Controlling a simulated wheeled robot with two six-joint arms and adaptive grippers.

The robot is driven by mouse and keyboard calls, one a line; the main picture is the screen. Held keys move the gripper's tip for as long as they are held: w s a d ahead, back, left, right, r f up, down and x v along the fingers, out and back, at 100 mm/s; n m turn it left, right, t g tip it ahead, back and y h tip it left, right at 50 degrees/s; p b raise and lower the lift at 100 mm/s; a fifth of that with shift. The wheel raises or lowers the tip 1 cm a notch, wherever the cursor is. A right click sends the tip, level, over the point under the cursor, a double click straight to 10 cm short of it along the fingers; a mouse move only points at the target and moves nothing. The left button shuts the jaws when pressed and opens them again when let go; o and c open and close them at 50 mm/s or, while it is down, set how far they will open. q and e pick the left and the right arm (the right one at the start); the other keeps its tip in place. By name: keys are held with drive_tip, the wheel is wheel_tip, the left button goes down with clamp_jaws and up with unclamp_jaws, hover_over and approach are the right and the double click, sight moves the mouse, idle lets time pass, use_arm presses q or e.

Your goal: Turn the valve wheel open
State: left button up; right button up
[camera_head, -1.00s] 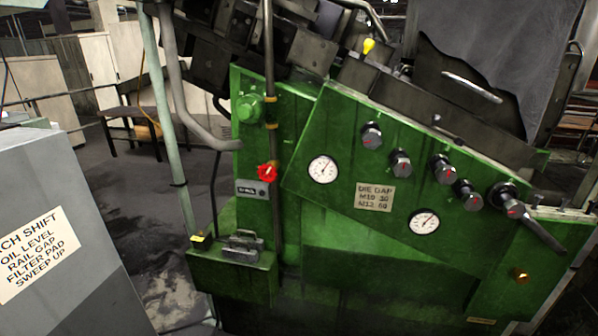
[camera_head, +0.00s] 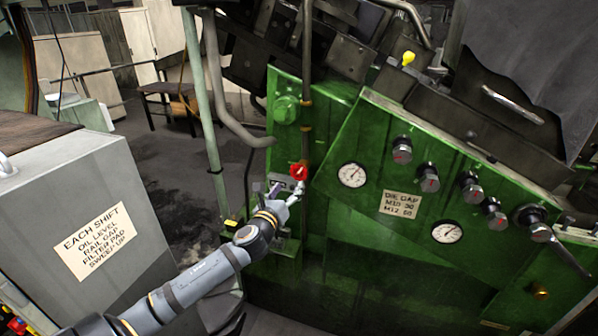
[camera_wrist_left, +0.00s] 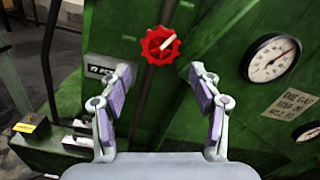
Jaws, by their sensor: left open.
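The red valve wheel (camera_head: 299,171) is on the front of the green machine, on the vertical pipe left of the slanted panel. In the left wrist view the wheel (camera_wrist_left: 160,45) shows a toothed rim and a pale pointer across its middle. My left gripper (camera_head: 288,190) is just below the wheel in the head view. In the left wrist view my left gripper (camera_wrist_left: 160,82) is open, its two purple-padded fingers spread apart. The wheel shows beyond the fingertips, centred between them, and nothing is held. My right gripper is not in view.
The green machine (camera_head: 350,245) carries gauges (camera_head: 353,175), several knobs (camera_head: 428,178) and a lever (camera_head: 567,258) to the right. A pale upright pipe (camera_head: 206,110) stands left of the wheel. A grey cabinet (camera_head: 140,200) with a sign stands at the left.

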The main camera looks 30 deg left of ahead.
sight(298, 174)
use_arm(q)
drive_tip(key=p+x, duration=0.3)
drive_tip(key=x, duration=0.6)
drive_tip(key=shift+w, duration=0.45)
drive_tip(key=c, duration=0.9)
